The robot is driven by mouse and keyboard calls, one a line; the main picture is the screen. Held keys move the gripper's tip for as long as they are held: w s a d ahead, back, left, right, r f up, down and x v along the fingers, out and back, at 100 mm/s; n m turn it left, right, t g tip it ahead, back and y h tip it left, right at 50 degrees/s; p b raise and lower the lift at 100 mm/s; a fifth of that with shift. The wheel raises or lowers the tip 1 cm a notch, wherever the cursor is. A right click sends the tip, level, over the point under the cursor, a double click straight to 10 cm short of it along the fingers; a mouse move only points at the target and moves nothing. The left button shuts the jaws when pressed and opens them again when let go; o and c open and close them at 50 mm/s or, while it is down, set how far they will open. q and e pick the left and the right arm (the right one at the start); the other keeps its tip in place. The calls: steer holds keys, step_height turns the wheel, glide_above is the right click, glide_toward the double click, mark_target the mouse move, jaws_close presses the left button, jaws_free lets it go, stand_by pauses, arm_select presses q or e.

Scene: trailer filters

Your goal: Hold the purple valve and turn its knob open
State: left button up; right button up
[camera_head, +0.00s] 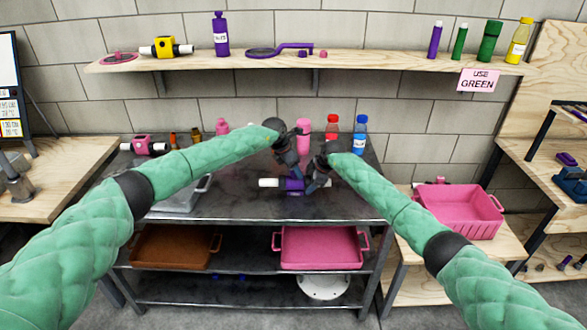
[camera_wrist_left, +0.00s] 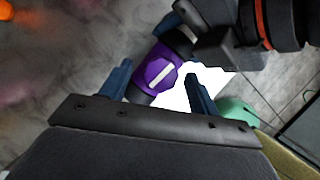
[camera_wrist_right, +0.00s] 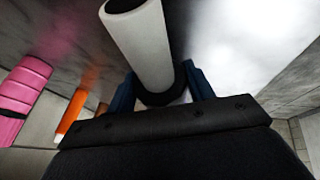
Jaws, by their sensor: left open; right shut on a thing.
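The purple valve (camera_head: 293,185) lies across the front part of the dark metal table, with white pipe ends to left and right. In the left wrist view its purple knob (camera_wrist_left: 157,74) faces the camera and bears a white bar. My left gripper (camera_head: 292,168) is open above the valve, its blue fingers (camera_wrist_left: 158,82) on either side of the knob. My right gripper (camera_head: 318,182) is shut on the valve's right end; in the right wrist view the white pipe (camera_wrist_right: 143,45) and a black collar sit between its fingers (camera_wrist_right: 165,92).
Pink, red and blue bottles (camera_head: 360,135) stand behind the grippers. A grey tray (camera_head: 185,195) and a pink-and-black valve (camera_head: 143,146) are on the table's left. A pink crate (camera_head: 458,210) stands to the right. A shelf (camera_head: 340,62) runs above.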

arm_select(q)
steer(key=c, duration=1)
steer(key=shift+n+t, duration=0.3)
steer(key=shift+n, duration=0.4)
steer(key=o, duration=1)
steer(key=shift+r, duration=0.1)
steer(key=v, duration=1.1)
steer(key=shift+r, duration=0.4)
steer(key=shift+s, duration=0.1)
arm_select(e)
steer(key=o, duration=1.3)
steer(key=shift+c, duration=0.2)
